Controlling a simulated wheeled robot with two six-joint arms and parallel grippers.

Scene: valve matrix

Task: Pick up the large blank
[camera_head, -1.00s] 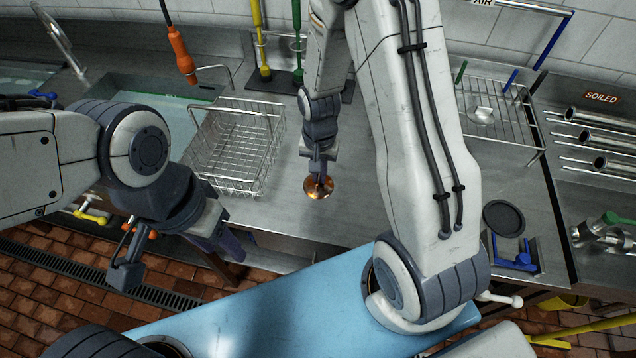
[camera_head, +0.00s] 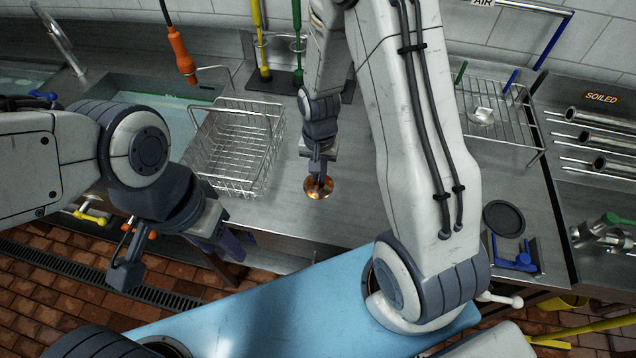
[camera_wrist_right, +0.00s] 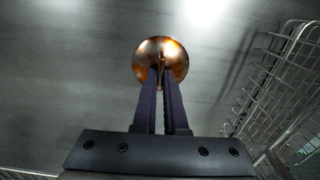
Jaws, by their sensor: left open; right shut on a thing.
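The blank is a round copper-coloured disc (camera_head: 317,189) with a small raised grip in its middle. It is at the metal counter (camera_head: 345,215), right of the wire basket; whether it touches the counter or is just above it I cannot tell. My right gripper (camera_head: 319,180) points down over it and is shut on its raised grip. In the right wrist view the disc (camera_wrist_right: 148,50) sits beyond the fingertips (camera_wrist_right: 162,75), which close on its centre. My left gripper (camera_head: 232,245) is open and empty, low in front of the counter edge, its fingers partly hidden.
A wire basket (camera_head: 237,145) stands close left of the disc and also shows in the right wrist view (camera_wrist_right: 285,95). A wire rack (camera_head: 497,112), a dark round disc (camera_head: 503,218) and a blue fixture (camera_head: 515,260) are at the right. The counter before the disc is clear.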

